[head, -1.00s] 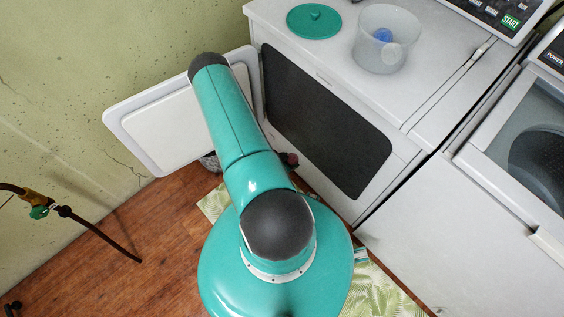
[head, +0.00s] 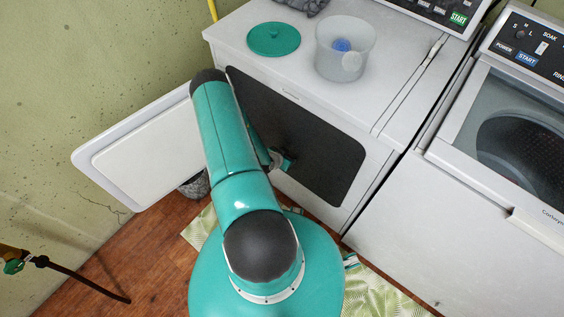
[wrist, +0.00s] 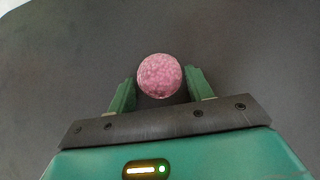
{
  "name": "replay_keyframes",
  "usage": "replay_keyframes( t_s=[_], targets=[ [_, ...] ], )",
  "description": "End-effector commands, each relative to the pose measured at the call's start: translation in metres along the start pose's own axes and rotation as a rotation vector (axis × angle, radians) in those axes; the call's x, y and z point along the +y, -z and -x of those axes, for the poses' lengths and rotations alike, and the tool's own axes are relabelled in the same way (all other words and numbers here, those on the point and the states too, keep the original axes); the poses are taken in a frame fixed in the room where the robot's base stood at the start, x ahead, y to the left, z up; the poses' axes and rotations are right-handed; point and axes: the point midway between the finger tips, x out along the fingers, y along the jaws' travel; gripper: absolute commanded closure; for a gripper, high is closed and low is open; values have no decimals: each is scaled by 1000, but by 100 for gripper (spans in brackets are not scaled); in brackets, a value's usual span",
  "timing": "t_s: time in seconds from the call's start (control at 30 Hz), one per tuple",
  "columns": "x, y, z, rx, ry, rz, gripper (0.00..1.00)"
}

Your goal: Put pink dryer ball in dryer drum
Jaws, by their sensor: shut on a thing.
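The pink dryer ball (wrist: 160,76) is held between the two green fingers of my gripper (wrist: 159,88) in the wrist view. Behind it is only a plain dark grey surface. In the head view the white dryer (head: 358,160) has its door (head: 140,160) swung open to the left. My gripper (head: 286,162) is partly hidden behind my arm, at the dark dryer drum opening (head: 325,150). The ball cannot be made out in the head view.
On the dryer top are a teal lid (head: 273,39), a clear tub (head: 345,50) with a blue ball in it, and grey cloth (head: 302,5). A washer (head: 480,200) stands at right. A dark basket (head: 195,186) sits below the door. A hose (head: 75,280) is at lower left.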

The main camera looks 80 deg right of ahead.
Motion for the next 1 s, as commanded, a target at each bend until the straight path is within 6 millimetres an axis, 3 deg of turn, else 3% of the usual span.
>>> replay_keyframes(
  t_s=[1.0],
  targets=[
    [0,94,-101,1,0,-1,64]
  ],
)
